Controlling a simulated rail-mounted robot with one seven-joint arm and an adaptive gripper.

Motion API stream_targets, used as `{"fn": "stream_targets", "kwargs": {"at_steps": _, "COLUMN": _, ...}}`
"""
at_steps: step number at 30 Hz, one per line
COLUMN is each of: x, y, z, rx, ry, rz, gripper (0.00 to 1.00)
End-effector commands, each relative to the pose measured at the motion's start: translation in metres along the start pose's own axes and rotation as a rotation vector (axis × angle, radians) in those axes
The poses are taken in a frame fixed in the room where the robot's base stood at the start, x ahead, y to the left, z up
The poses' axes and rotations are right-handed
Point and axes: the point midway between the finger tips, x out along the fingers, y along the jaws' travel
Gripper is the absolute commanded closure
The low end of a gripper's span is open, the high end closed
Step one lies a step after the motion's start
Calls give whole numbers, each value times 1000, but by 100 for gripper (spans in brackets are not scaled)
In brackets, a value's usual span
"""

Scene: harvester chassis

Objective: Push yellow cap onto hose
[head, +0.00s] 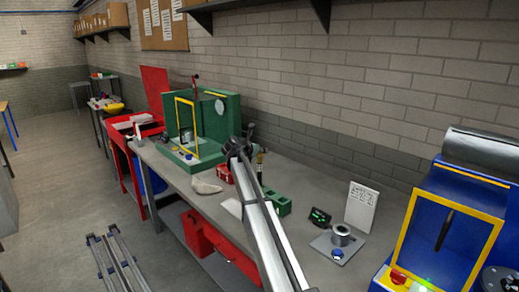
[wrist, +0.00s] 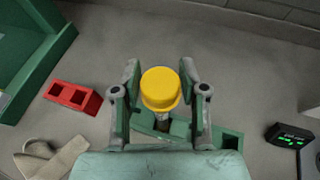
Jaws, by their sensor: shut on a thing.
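The yellow cap (wrist: 160,88) is round with a flange and sits between the two fingers of my gripper (wrist: 160,82), which is shut on it. A short greyish-brown stem (wrist: 161,122) shows just below the cap, above a green block. I cannot tell whether this stem is the hose, or whether it is joined to the cap. In the head view my arm reaches over the bench, and its far end (head: 248,140) is small and dark, so the grip is unclear there.
A green block with square openings (wrist: 230,140) lies below the gripper. A red block (wrist: 73,96) and a pale cloth-like piece (wrist: 50,158) lie left. A small display (wrist: 290,135) lies right. The green machine (head: 213,125) stands behind on the grey bench (head: 180,178).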

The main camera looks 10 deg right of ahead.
Motion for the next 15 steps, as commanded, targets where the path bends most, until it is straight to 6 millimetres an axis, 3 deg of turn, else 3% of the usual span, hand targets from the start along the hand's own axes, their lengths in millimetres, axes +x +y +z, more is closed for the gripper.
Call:
{"fn": "stream_targets", "kwargs": {"at_steps": 6, "x": 0, "y": 0, "z": 0, "rx": 0, "ry": 0, "rz": 0, "gripper": 68}}
{"fn": "stream_targets", "kwargs": {"at_steps": 7, "x": 0, "y": 0, "z": 0, "rx": 0, "ry": 0, "rz": 0, "gripper": 50}}
{"fn": "stream_targets", "kwargs": {"at_steps": 9, "x": 0, "y": 0, "z": 0, "rx": 1, "ry": 0, "rz": 0, "gripper": 28}}
{"fn": "stream_targets", "kwargs": {"at_steps": 15, "x": 0, "y": 0, "z": 0, "rx": 1, "ry": 0, "rz": 0, "gripper": 28}}
